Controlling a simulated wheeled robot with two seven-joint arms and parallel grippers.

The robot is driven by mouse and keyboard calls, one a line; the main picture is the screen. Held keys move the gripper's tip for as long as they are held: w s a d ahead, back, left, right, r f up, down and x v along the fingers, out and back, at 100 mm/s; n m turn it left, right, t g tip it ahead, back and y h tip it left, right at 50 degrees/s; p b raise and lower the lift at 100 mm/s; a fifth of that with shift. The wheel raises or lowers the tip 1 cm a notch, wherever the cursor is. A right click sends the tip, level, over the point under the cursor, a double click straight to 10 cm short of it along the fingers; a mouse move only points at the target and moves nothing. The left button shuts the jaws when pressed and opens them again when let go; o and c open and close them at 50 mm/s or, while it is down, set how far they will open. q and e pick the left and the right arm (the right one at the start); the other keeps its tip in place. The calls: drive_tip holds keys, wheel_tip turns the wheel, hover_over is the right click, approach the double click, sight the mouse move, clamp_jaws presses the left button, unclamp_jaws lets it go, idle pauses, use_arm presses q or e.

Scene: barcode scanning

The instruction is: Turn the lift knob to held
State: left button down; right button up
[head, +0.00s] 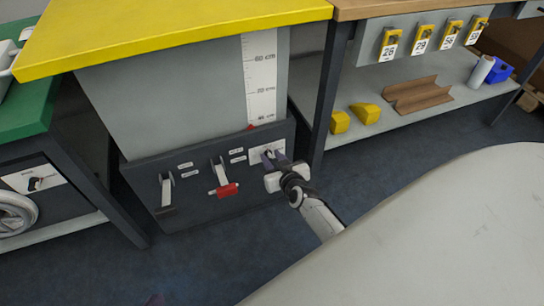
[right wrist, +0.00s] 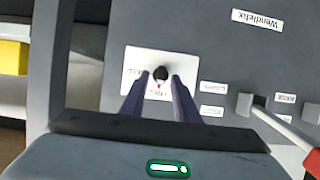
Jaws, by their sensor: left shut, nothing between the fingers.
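The lift knob (right wrist: 160,72) is a small black knob with a red mark on a white label plate (right wrist: 133,62), shown in the right wrist view. The plate also shows on the dark panel in the head view (head: 256,150), partly covered by my right gripper. My right gripper (head: 272,157) is at the plate; its two fingers (right wrist: 161,78) stand on either side of the knob, with a narrow gap visible to each. The plate's lettering is too small to read.
Left of the plate, a red-handled lever (head: 226,189) and a dark-handled lever (head: 166,194) stick out of the panel (head: 140,180). Above is a yellow tabletop (head: 170,30) with a height scale (head: 262,80). A shelf (head: 400,110) stands right. A pale surface (head: 440,240) fills the lower right.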

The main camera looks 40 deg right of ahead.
clamp_jaws()
